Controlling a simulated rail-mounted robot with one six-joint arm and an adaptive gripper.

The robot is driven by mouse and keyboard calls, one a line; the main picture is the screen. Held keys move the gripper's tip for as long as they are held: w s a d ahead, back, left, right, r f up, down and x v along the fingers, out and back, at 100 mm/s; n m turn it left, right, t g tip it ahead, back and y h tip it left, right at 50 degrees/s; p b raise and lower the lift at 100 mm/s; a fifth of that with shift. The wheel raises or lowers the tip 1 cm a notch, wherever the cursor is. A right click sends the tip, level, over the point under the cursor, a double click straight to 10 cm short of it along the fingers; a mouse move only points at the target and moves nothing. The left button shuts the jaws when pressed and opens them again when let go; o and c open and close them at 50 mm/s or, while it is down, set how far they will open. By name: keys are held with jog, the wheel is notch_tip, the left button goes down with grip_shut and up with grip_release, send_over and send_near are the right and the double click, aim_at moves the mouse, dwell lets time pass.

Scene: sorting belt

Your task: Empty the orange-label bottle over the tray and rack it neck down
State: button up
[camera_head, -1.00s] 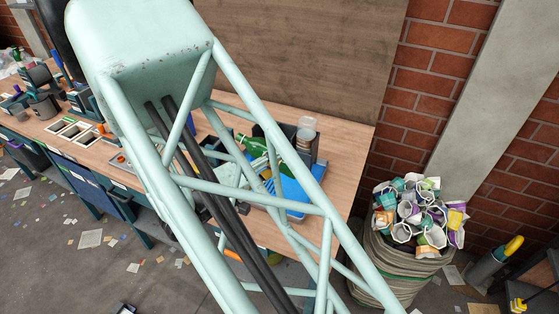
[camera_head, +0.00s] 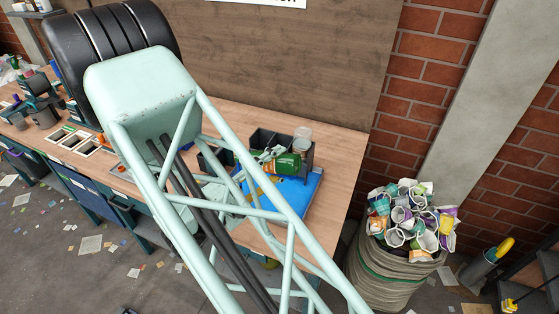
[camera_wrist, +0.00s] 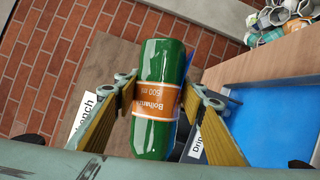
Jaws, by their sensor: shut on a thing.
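The green bottle with the orange label (camera_wrist: 158,98) is between the fingers of my gripper (camera_wrist: 163,88) in the wrist view, and the gripper is shut on it. In the head view the bottle (camera_head: 287,164) lies nearly level, above the back part of the blue tray (camera_head: 299,192). The tray also shows at the right of the wrist view (camera_wrist: 262,105). I cannot make out the bottle's neck. The dark rack (camera_head: 262,138) stands on the bench just behind the bottle. My arm's frame hides part of the tray and bench.
A clear jar (camera_head: 302,138) stands at the rack's right end. A full sack of cups (camera_head: 398,250) stands on the floor right of the bench (camera_head: 345,150). The bench's right end is bare.

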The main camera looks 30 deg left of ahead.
aim_at(259, 152)
jog(key=shift+a+r+n+t+y+p, duration=0.3)
jog(key=shift+r+n+p, duration=0.35)
jog(key=shift+n+p, duration=0.5)
jog(key=shift+a+r+n+t+y+p, duration=0.2)
jog(key=shift+r+n+t+p, duration=0.35)
jog(key=shift+n+p, duration=0.55)
jog(key=shift+a+r+n+t+y+p, duration=0.25)
jog(key=shift+r+n+p, duration=0.5)
jog(key=shift+n+p, duration=0.4)
jog(key=a+n+y+p, duration=0.1)
jog(key=n, duration=0.2)
jog(key=a+r+n+t+y+p, duration=0.1)
jog(key=n+y, duration=0.1)
jog(key=n, duration=0.1)
jog(key=a+n+y+p, duration=0.1)
jog(key=a+n+p, duration=0.1)
jog(key=n, duration=0.1)
jog(key=shift+s+r+n+t, duration=0.3)
jog(key=shift+r+t, duration=0.1)
jog(key=shift+c, duration=0.2)
jog(key=shift+a+r+n+y, duration=0.1)
jog(key=shift+a+n+y, duration=0.25)
jog(key=shift+n+y, duration=0.35)
jog(key=shift+a+n, duration=0.15)
jog(key=shift+n, duration=0.25)
jog(key=shift+s+a+n+y+b, duration=0.1)
jog(key=shift+a+n+y+b, duration=0.15)
jog(key=shift+n+b, duration=0.3)
jog(key=shift+r, duration=0.1)
